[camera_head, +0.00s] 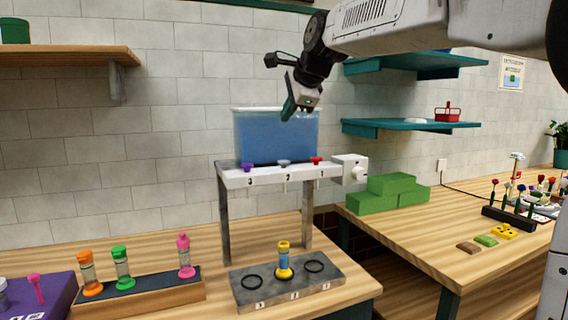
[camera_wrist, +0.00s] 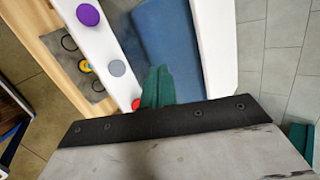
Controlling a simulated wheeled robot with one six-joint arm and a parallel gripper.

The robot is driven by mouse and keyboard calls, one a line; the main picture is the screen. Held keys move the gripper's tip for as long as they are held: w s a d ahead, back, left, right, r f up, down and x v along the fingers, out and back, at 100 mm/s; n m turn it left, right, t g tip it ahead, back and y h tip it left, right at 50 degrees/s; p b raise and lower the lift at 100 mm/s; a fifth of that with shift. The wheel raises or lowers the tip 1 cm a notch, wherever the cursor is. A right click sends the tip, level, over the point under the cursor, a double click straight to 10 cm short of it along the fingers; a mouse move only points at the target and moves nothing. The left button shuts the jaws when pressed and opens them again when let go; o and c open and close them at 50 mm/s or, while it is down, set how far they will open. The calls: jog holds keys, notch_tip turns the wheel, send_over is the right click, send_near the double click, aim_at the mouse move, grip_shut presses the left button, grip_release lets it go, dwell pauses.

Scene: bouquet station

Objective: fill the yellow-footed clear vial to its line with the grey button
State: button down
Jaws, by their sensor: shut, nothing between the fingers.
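The yellow-footed clear vial (camera_head: 284,264) stands upright on the middle ring of the grey base plate (camera_head: 252,297), under the dispenser. Its body looks blue inside; its fill line is too small to make out. The grey button (camera_head: 283,163) is the middle one on the dispenser's white ledge, between the purple button (camera_head: 247,166) and the red button (camera_head: 316,161). The grey button also shows in the wrist view (camera_wrist: 117,68). My gripper (camera_head: 289,108) is shut and empty, high by the tank's upper rim. In the wrist view its green fingertips (camera_wrist: 158,72) are right of the grey button, apart from it.
The blue-filled tank (camera_head: 275,137) stands behind the buttons. A white box with a knob (camera_head: 350,170) is at the ledge's right end. A rack of orange, green and pink vials (camera_head: 150,297) stands at left. Green blocks (camera_head: 390,194) lie on the right table.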

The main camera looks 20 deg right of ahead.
aim_at(286, 161)
jog(key=shift+s+a+r+m, duration=0.1)
jog(key=shift+a+r+m, duration=0.05)
jog(key=shift+m, duration=1.35)
jog(key=shift+s+a+r+m, duration=0.1)
jog(key=shift+r+m, duration=0.05)
jog(key=shift+m, duration=1.35)
jog(key=shift+f, duration=0.1)
jog(key=shift+f, duration=4.35)
jog(key=shift+f, duration=0.15)
jog(key=shift+f, duration=0.25)
jog(key=shift+f, duration=0.6)
jog(key=shift+r, duration=1)
